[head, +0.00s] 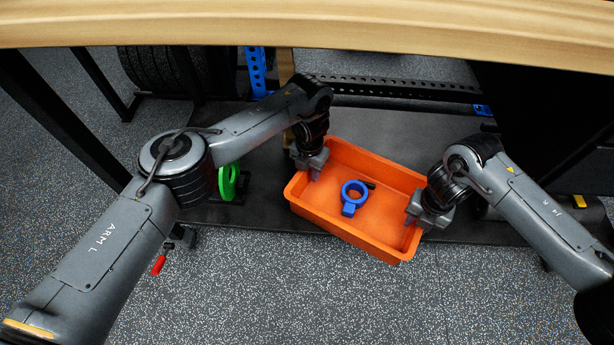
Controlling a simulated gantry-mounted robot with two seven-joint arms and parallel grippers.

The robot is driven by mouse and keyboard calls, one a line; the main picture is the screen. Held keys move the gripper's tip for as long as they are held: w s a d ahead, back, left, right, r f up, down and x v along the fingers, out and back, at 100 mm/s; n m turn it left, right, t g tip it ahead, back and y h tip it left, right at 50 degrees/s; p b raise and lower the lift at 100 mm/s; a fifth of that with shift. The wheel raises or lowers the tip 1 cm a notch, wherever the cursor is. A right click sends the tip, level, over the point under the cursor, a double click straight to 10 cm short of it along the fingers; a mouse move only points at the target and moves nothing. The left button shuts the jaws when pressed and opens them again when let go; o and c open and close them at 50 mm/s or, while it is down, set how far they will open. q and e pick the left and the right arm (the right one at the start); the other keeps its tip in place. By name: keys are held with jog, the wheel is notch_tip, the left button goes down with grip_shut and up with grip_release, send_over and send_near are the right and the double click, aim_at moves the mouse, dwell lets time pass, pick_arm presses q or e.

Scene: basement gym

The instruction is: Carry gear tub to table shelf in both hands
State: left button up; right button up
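The gear tub (348,228) is an open orange rectangular tub, seen from above in the head view. A blue ring-shaped item (353,195) and a small dark piece lie inside it. My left gripper (312,168) is at the tub's left end, with its fingers at the rim. My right gripper (424,217) is at the right end, with its fingers over that rim. Both look closed onto the tub walls, though the fingertips are partly hidden. The tub is over a dark shelf surface (265,215); I cannot tell whether it rests on it or is held just above.
A wooden top (300,28) crosses the upper edge, above the arms. A green ring-shaped item (229,182) stands left of the tub. A red-handled item (159,264) is further left. Dark posts stand at both sides. Speckled floor (330,300) lies clear in front.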

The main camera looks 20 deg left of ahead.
pick_arm(q)
notch_tip(320, 180, up, 11)
jog(key=shift+w, duration=0.1)
jog(key=shift+r, duration=0.25)
pick_arm(e)
jog(key=shift+w+r, duration=0.1)
jog(key=shift+r, duration=0.55)
notch_tip(320, 180, up, 11)
jog(key=shift+f, duration=0.15)
